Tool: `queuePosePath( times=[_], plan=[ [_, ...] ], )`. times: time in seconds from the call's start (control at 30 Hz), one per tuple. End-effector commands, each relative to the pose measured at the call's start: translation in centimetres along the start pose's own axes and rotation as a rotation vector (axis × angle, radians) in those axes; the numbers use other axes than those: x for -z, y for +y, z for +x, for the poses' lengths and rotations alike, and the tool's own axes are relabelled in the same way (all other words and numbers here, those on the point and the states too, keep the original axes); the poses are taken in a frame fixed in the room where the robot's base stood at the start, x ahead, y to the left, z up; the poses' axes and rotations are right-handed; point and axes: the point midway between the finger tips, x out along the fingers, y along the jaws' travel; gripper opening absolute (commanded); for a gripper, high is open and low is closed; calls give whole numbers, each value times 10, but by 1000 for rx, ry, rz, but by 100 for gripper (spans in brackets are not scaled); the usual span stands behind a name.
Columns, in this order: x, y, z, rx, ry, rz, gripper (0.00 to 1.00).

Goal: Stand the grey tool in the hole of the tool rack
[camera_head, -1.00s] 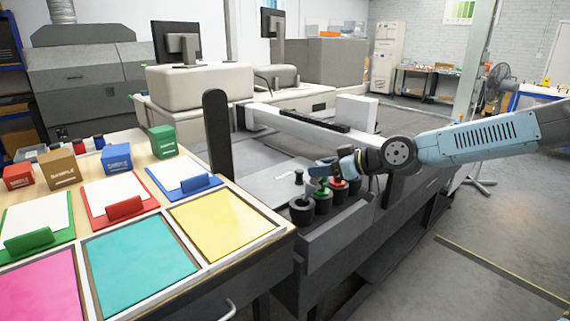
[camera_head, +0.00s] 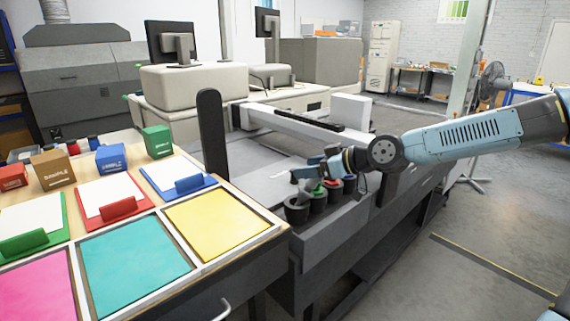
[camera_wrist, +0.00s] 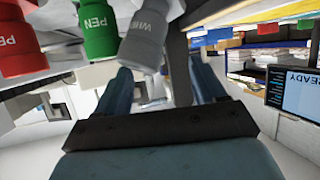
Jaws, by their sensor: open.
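My gripper (camera_head: 308,172) reaches over the row of dark round holders at the edge of the grey machine. In the wrist view, its two blue fingers (camera_wrist: 162,88) are apart with nothing held between them.
A green tool (camera_wrist: 99,35) and a red tool (camera_wrist: 18,45) stand beside the grey one. A monitor (camera_wrist: 292,70) is at the wrist view's right. In the head view, a table with coloured panels (camera_head: 140,262) is at left; open floor (camera_head: 470,290) is at right.

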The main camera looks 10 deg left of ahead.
Motion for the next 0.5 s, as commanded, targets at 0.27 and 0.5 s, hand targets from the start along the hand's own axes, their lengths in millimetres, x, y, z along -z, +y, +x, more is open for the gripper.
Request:
queuePosePath(
  times=[0.27,0.5],
  plan=[
    [-2,6,-15,-10,0,5,70],
    [-1,5,-40,-7,2,4,70]
  ],
)
